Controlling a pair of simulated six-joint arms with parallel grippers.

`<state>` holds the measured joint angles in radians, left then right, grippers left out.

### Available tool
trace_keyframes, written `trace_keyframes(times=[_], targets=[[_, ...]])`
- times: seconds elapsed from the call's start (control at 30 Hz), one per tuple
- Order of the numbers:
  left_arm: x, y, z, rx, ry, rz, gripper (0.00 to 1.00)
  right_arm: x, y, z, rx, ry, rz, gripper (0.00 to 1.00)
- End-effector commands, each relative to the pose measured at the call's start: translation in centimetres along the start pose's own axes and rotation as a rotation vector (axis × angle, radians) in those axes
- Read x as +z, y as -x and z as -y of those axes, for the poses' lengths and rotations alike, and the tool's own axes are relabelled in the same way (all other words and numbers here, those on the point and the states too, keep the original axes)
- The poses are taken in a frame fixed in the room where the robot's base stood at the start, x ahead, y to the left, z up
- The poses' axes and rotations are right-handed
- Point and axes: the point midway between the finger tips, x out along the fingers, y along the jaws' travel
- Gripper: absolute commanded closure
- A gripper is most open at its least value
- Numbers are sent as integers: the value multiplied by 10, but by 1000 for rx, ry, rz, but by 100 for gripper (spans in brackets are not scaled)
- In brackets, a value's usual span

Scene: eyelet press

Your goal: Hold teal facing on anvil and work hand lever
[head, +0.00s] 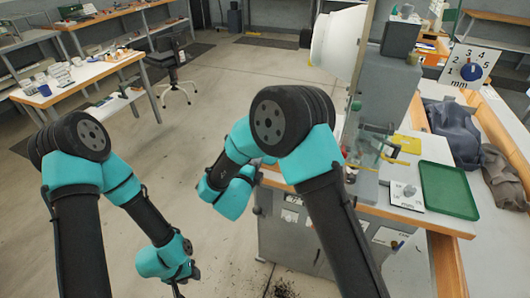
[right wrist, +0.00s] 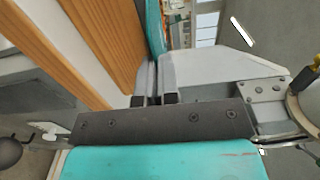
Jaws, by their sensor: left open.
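My left gripper (head: 179,292) hangs low at the bottom edge of the head view, over the floor and away from the press; it is open, with its tips partly cut off. The grey press (head: 385,92) stands on the bench at the right. My right gripper is hidden behind its own arm in the head view. In the right wrist view the two fingers of the right gripper (right wrist: 157,85) are close together. The teal facing (right wrist: 154,30) shows as a narrow strip rising from between them. I cannot make out the anvil or clearly tell the hand lever.
A green tray (head: 449,190) and a yellow piece (head: 407,145) lie on the bench right of the press. Grey cloth (head: 453,130) lies in a wooden-edged bin. Open floor (head: 215,95) lies left of the bench.

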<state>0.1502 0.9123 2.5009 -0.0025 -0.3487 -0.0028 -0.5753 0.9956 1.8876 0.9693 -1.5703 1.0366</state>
Motion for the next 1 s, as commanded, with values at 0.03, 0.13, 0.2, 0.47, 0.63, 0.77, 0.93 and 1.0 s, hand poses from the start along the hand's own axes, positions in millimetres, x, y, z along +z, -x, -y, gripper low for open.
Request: trace_keyframes(times=[0.03, 0.13, 0.2, 0.47, 0.63, 0.77, 0.93, 1.0], targets=[[0, 0, 0, 0, 0, 0, 60, 0, 0, 3, -1, -1, 0, 100], [0, 0, 0, 0, 0, 0, 60, 0, 0, 6, 0, 0, 0, 100], [0, 0, 0, 0, 0, 0, 60, 0, 0, 8, 0, 0, 0, 100], [0, 0, 0, 0, 0, 0, 60, 0, 0, 8, 0, 0, 0, 100], [0, 0, 0, 0, 0, 0, 60, 0, 2, 8, 0, 1, 0, 100], [0, 0, 0, 0, 0, 0, 60, 0, 11, 8, 1, 1, 0, 100], [0, 0, 0, 0, 0, 0, 60, 0, 24, 8, 0, 0, 2, 100], [0, 0, 0, 0, 0, 0, 60, 0, 29, 8, 1, 1, 1, 100]])
